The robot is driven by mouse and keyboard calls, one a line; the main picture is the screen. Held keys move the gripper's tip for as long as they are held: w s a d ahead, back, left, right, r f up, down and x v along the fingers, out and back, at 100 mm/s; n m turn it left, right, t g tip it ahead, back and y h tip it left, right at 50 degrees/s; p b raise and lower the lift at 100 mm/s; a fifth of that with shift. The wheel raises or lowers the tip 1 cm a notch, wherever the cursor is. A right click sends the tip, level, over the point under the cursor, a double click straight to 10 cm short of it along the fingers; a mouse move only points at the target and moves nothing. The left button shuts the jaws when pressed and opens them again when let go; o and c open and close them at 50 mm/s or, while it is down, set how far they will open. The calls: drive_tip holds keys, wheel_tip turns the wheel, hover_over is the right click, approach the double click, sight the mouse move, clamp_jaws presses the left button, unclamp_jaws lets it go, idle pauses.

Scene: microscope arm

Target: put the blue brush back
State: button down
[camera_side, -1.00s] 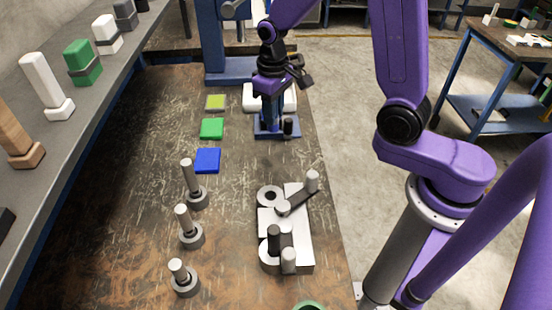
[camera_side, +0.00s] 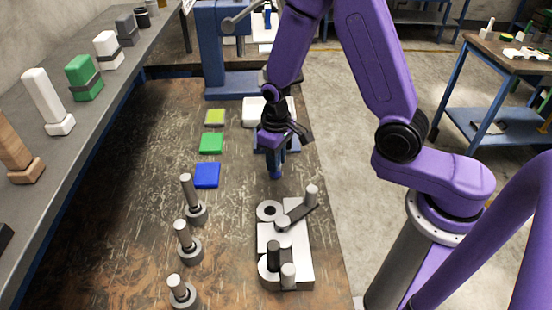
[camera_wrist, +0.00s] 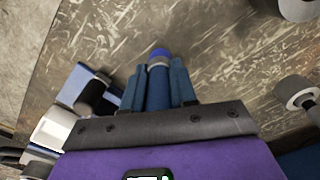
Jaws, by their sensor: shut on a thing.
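My gripper (camera_side: 277,155) is shut on the blue brush (camera_side: 276,174) and holds it pointing down over the bench, in front of the blue stand. In the wrist view the brush (camera_wrist: 158,88) lies between the two blue fingers, with a pale band and a brighter blue tip. The blue stand (camera_side: 260,150) is partly hidden behind my gripper. In the wrist view the stand (camera_wrist: 74,86) is at the left, with a black cylinder (camera_wrist: 92,97) on it. The brush is apart from the stand.
A white block fixture (camera_side: 296,248) with a grey ring and posts stands near the brush. Grey pegs on round bases (camera_side: 194,212) stand to the left. Blue (camera_side: 207,175), green (camera_side: 211,143) and yellow-green (camera_side: 215,117) squares lie flat. A shelf (camera_side: 75,150) runs along the left.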

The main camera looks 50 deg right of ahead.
drive_tip(key=shift+f, duration=0.25)
drive_tip(key=c, duration=0.9)
unclamp_jaws()
wheel_tip(320, 180, up, 12)
drive_tip(key=shift+r, duration=0.2)
drive_tip(key=shift+s, duration=0.1)
drive_tip(key=s+d+r+n, duration=0.1)
drive_tip(key=s+n, duration=0.4)
drive_tip(key=s, duration=0.6)
drive_tip(key=s+d+r+n, duration=0.1)
drive_tip(key=s+n, duration=0.4)
drive_tip(key=s, duration=0.6)
drive_tip(key=shift+s+r, duration=0.25)
drive_tip(key=shift+r, duration=0.3)
